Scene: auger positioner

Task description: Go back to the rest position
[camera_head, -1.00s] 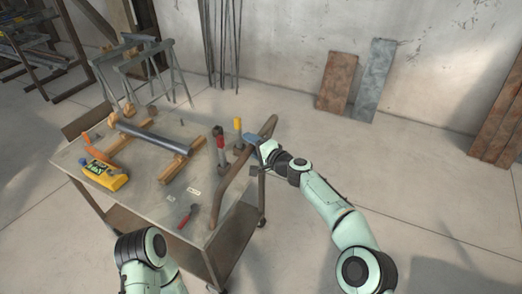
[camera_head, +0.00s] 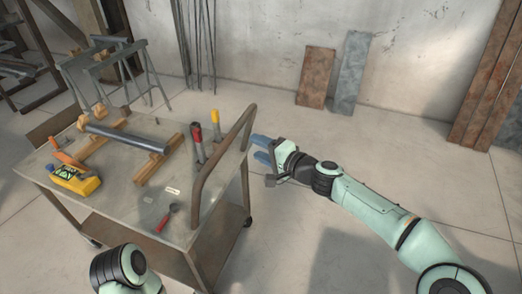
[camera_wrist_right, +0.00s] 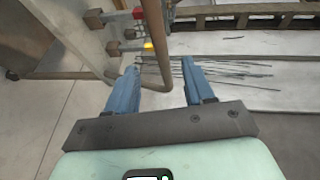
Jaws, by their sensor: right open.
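My right gripper (camera_head: 262,148) is open and empty, just right of the cart's brown handle (camera_head: 222,150) in the head view. In the right wrist view its two blue fingers (camera_wrist_right: 160,85) stand apart, with the handle's bar showing beyond and between them; I cannot tell whether they touch it. My left arm shows only as a mint and black link at the bottom left of the head view, and its gripper is out of view.
The metal cart (camera_head: 130,190) carries a grey tube (camera_head: 127,138) on wooden blocks, a yellow device (camera_head: 74,180), a red-handled tool (camera_head: 166,218) and red and yellow clamps (camera_head: 197,140). Sawhorses (camera_head: 110,70) stand behind. Plates (camera_head: 315,77) lean on the wall. The floor right of the cart is clear.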

